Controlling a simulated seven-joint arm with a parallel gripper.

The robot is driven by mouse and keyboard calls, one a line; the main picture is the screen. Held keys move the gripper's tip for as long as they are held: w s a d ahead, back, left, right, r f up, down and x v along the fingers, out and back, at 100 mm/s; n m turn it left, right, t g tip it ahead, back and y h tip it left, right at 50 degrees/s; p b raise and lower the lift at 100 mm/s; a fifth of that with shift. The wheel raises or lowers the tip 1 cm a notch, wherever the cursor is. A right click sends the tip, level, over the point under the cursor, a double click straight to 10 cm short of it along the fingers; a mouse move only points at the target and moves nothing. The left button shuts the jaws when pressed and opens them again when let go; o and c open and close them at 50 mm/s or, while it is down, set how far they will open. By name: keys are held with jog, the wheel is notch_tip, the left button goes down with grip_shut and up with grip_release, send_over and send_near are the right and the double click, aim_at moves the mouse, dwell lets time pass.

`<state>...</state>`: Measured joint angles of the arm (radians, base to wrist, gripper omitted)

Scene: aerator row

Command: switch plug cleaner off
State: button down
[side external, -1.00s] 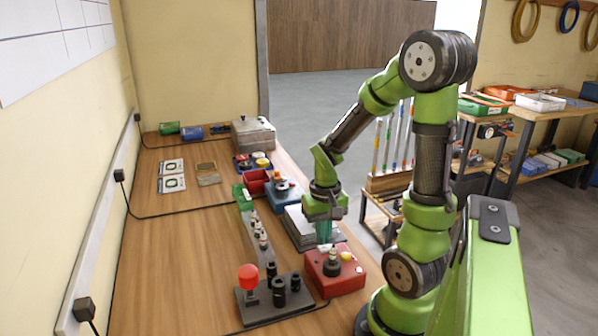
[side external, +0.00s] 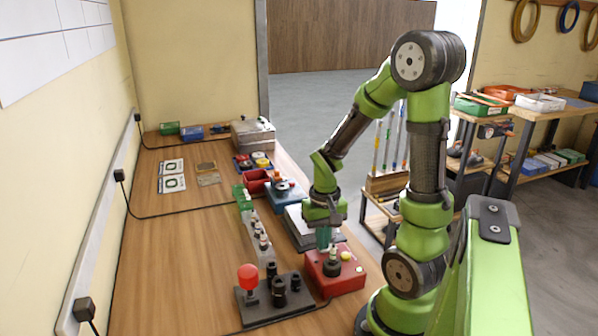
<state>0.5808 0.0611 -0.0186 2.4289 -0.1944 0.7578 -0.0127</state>
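A red box (side external: 348,279) stands at the near right of the bench; I take it to be the plug cleaner. On its top are a dark round fitting with a pale upright piece (side external: 333,254) and a small yellow button (side external: 345,256). A smaller light spot sits near its right edge, too small to make out. My gripper (side external: 323,246) points down just behind and above the box's left part, close to the pale piece. I cannot tell whether it touches. The teal fingers look close together; any gap between them is hidden.
A dark plate with a red knob (side external: 248,272) and black posts stands left of the box. A grey strip with several fittings (side external: 259,240) runs behind it. Grey slabs (side external: 297,235) and a blue box (side external: 284,197) lie beyond. The bench's left side (side external: 170,265) is clear.

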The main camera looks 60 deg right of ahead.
jog(key=shift+f, duration=0.15)
jog(key=shift+r, duration=3.55)
jog(key=shift+w, duration=0.1)
